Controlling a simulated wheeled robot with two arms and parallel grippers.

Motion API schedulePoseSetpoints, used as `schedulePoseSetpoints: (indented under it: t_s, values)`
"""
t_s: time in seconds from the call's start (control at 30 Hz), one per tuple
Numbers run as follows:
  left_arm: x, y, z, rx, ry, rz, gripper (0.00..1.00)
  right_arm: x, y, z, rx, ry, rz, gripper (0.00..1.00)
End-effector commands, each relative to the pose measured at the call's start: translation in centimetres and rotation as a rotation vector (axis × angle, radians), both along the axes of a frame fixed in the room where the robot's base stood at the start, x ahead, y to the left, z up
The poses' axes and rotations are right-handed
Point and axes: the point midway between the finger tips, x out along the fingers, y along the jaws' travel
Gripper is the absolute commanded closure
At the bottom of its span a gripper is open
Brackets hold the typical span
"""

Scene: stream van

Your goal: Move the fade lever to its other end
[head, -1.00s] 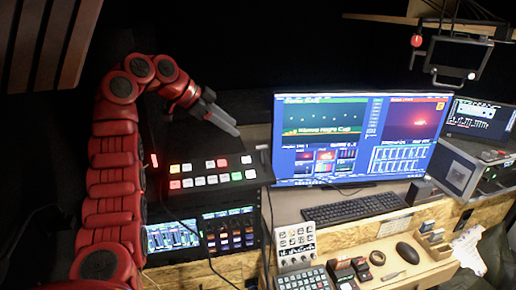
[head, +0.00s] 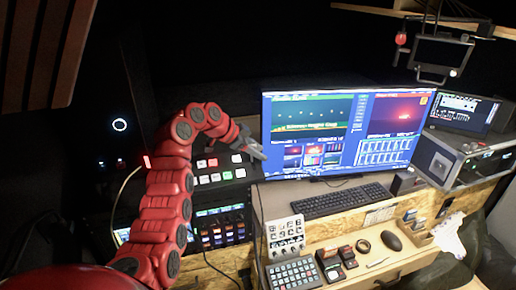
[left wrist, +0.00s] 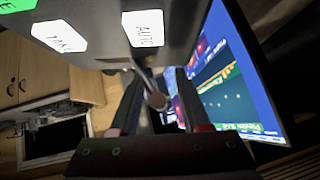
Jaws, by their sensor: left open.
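The switcher panel (head: 228,174), a dark box with lit white, green and red buttons, stands left of the monitor. In the left wrist view its grey face (left wrist: 185,20) with white and green buttons fills the top. The fade lever (left wrist: 156,100), a thin rod with a rounded dark knob, sticks out from that face. My left gripper (head: 258,152) is at the right end of the panel. In the left wrist view its fingers (left wrist: 160,92) are open, with the lever's knob between them. In the head view I cannot make out the lever behind the gripper. My right gripper is not in view.
A large lit monitor (head: 340,132) stands close to the right of my left gripper. A keyboard (head: 342,201), a mouse (head: 391,242) and a small keypad (head: 294,274) lie on the desk. A small lit panel (head: 222,228) sits below the switcher.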

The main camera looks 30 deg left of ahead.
Motion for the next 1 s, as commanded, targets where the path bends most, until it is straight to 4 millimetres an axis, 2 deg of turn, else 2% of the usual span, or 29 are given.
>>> schedulePoseSetpoints:
  t_s: [0.2,0.27,0.47,0.5,1.0]
  values:
    - [0.05,-0.03,-0.04,0.000,0.000,0.000,0.53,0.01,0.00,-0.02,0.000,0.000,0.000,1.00]
    - [0.04,-0.03,-0.03,0.000,0.000,0.000,0.62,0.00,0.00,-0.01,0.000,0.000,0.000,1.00]
    - [0.04,0.00,-0.01,0.000,-0.001,0.001,0.98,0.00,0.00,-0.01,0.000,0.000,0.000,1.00]
    - [0.04,0.01,-0.01,0.000,-0.001,0.001,1.00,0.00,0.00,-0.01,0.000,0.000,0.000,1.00]
    - [0.04,0.06,0.04,0.002,-0.002,0.001,1.00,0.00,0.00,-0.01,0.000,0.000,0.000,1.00]
